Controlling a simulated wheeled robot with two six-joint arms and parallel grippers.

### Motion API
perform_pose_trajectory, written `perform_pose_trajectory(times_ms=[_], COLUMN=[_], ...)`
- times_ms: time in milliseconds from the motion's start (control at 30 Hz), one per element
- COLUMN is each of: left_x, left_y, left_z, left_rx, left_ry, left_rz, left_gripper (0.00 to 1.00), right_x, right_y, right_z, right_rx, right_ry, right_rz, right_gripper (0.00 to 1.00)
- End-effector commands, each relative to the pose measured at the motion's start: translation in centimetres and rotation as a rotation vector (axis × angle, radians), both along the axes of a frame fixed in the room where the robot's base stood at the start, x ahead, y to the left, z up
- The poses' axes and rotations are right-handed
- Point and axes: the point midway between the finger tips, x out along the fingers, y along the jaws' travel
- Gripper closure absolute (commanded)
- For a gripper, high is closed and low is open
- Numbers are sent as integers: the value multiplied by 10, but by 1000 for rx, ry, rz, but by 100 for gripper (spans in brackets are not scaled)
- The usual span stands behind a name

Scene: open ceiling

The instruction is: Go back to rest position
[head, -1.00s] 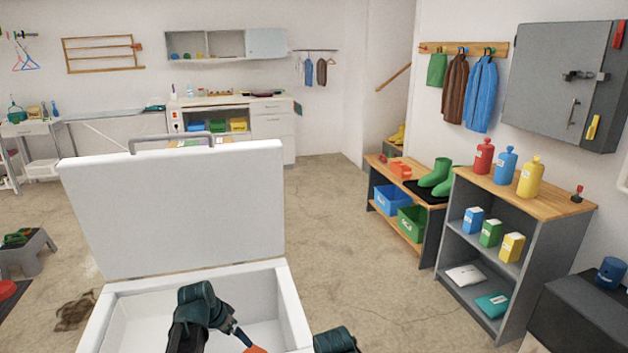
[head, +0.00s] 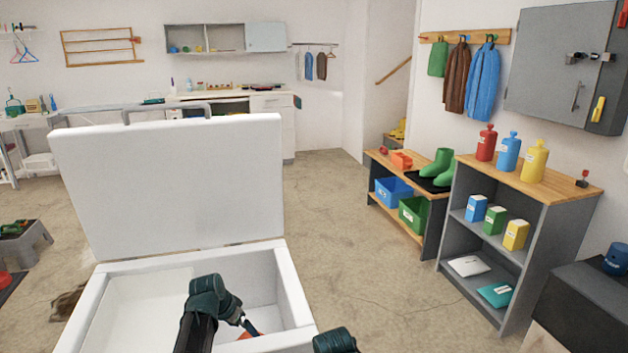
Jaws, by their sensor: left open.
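The task names no objects. My left arm reaches in over the open white chest (head: 97,310). Its gripper (head: 250,328) is open, pointing down into the chest, and mostly hidden behind the dark wrist. A small orange-red piece shows at the gripper's tip; I cannot tell whether it belongs to the gripper. Only a dark green joint of my right arm shows at the bottom edge, beside the chest's right wall. My right gripper is out of view.
The chest's raised lid (head: 170,185) stands upright behind my left arm. A grey shelf unit (head: 520,240) and a bench (head: 440,210) with green boots (head: 440,168) stand at the right. The floor between chest and bench is clear.

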Motion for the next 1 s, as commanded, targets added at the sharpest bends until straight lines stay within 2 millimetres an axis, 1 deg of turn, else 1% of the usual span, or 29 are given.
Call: perform_pose_trajectory(times_ms=[33,200,300,333,367,667,1000], left_x=[3,7,6,6,6,6,6], left_y=[-1,-4,-4,-4,-4,-4,-4], left_z=[-11,-27,-36,-23,-18,15,59], left_rx=[0,0,0,0,0,0,0], left_ry=[0,0,0,0,0,0,0], left_rz=[-1,-1,-1,-1,-1,-1,-1], left_gripper=[0,0,0,0,0,0,0], right_x=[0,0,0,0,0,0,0], right_y=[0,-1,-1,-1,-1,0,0], right_z=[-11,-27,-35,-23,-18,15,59], right_rx=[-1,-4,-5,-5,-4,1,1], right_ry=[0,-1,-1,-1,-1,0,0], right_rz=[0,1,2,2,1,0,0], right_gripper=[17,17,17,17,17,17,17])
